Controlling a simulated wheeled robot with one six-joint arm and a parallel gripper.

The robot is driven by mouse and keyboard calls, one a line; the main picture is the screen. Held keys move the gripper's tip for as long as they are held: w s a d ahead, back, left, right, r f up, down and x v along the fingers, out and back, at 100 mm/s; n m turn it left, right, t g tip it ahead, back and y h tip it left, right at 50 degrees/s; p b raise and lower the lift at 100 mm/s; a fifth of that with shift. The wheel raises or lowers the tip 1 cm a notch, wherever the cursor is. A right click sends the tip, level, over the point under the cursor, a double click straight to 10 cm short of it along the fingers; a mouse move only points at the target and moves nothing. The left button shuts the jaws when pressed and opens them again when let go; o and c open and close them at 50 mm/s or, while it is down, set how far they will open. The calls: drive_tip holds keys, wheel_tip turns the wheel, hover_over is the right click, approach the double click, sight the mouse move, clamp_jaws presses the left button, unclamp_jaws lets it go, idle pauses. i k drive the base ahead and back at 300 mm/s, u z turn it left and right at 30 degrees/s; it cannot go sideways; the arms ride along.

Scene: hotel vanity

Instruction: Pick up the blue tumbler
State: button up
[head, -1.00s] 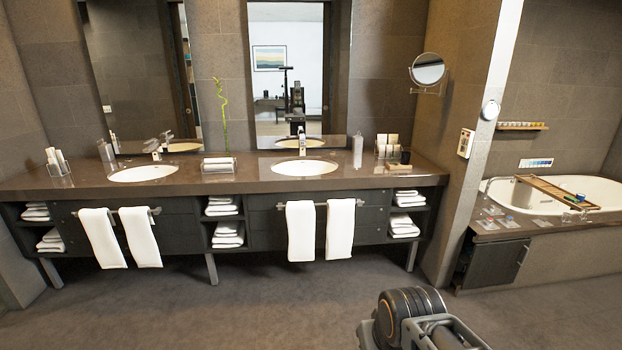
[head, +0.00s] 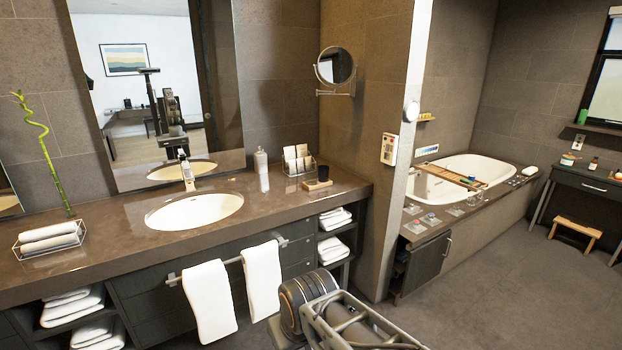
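A small dark blue cup-like thing (head: 323,173), possibly the blue tumbler, stands at a small wooden tray (head: 317,185) on the right end of the vanity counter. It is too small to be sure what it is. Part of my arm shows at the bottom middle, in front of the vanity, but my gripper's fingers are not in view.
The vanity counter (head: 110,232) has a sink (head: 195,210), a pump bottle (head: 261,170) and a card holder (head: 298,160). White towels (head: 208,300) hang in front. A wall end (head: 385,150) separates the bathtub (head: 440,187). Floor is clear at right, before a stool (head: 575,231).

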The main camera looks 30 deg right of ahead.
sight(323, 175)
drive_tip(key=z, duration=1.1)
drive_tip(key=i, duration=2.85)
drive_tip(key=u, duration=0.95)
